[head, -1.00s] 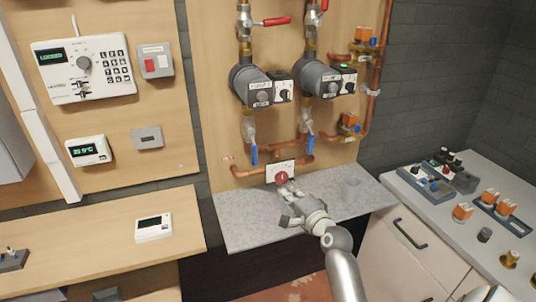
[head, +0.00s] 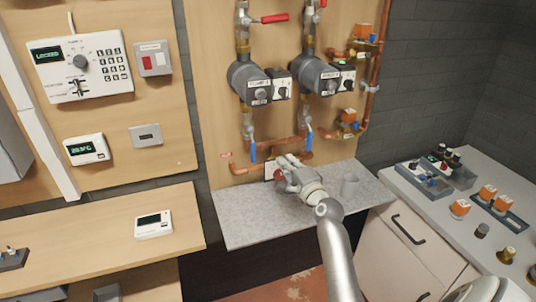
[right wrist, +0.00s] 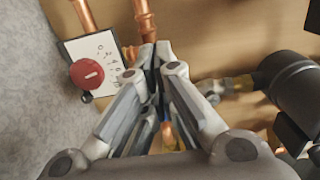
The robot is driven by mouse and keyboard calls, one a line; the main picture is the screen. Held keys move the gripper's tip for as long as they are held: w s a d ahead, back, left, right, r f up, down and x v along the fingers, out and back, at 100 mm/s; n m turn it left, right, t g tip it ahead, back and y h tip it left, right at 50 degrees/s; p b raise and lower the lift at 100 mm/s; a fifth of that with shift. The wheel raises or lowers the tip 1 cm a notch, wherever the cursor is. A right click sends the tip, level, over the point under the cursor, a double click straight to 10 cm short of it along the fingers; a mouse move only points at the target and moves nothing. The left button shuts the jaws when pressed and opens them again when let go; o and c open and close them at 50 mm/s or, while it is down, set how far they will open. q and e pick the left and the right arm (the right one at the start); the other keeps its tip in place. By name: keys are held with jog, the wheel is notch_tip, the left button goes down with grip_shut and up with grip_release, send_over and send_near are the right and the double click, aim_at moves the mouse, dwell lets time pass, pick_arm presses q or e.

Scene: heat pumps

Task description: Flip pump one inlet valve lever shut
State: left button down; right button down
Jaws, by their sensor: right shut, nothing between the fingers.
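Pump one (head: 250,82), the left of two grey pumps on the wooden board, has a red lever (head: 273,18) pointing right on the pipe above it. A blue lever (head: 253,152) hangs down along the pipe below it. I cannot tell from the pictures which valve is the inlet. My right gripper (head: 280,168) is just below and right of this blue lever, apart from it, in front of the red knob's plate. In the right wrist view, the gripper (right wrist: 156,52) is shut and empty beside a copper pipe. A bit of blue (right wrist: 166,115) shows between its finger links. My left gripper is out of view.
The second pump (head: 318,75) has its own blue lever (head: 309,141) close to the right. The red knob (right wrist: 87,73) on a white plate sits beside the fingers.

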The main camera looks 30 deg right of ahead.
aim_at(252, 145)
jog(key=w+a+p, duration=0.2)
jog(key=w, duration=0.4)
jog(key=shift+w+a, duration=0.2)
jog(key=shift+a, duration=0.15)
jog(key=shift+w+f, duration=0.1)
